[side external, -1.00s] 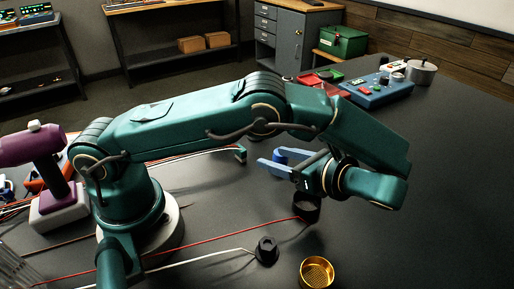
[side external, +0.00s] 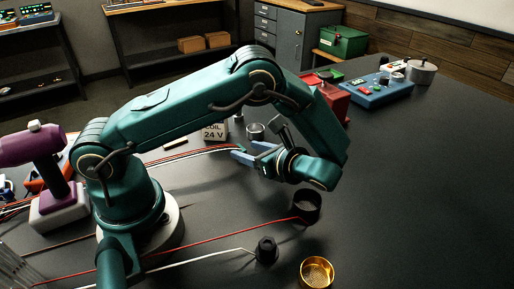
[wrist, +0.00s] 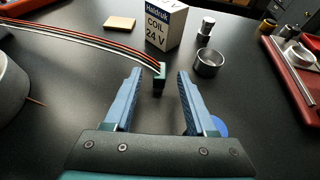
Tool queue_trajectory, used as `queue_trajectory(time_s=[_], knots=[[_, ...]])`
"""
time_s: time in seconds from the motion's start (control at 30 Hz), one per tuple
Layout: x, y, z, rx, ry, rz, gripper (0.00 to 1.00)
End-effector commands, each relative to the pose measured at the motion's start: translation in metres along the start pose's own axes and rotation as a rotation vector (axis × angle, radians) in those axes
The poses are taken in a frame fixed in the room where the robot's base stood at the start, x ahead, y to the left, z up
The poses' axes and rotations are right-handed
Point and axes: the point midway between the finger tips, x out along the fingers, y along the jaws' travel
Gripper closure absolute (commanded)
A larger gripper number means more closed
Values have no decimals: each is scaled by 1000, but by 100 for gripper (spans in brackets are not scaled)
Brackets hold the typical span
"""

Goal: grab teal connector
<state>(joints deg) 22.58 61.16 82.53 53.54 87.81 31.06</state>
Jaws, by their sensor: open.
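The teal connector (wrist: 160,78) is a small upright block at the end of a bundle of red, white and dark wires (wrist: 90,42). In the wrist view it stands on the dark table, centred between the tips of my blue fingers, with a gap on each side. My gripper (wrist: 159,88) is open and empty, and its palm is well short of the connector. In the side external view my gripper (side external: 252,153) is low over the table at the wire ends, and its fingers hide the connector there.
A white "COIL 24 V" box (wrist: 166,24) stands just behind the connector. A metal cup (wrist: 208,62) is to its right. A blue round part (wrist: 219,126) lies beside my right finger. A red tray (wrist: 290,65) is farther right. A black cup (side external: 306,205) stands near my wrist.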

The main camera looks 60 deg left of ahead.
Motion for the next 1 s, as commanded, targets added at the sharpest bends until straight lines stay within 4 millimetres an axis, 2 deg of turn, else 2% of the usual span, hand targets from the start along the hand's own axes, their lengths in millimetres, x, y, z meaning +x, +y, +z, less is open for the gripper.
queue_trajectory(time_s=[0.13,0.4,0.53,0.57,1.0], knots=[[15,0,0,0,1,2,44],[17,0,0,0,2,-1,44],[17,0,0,0,2,-1,93],[17,0,0,0,2,-1,100],[16,0,3,-2,2,-1,100]])
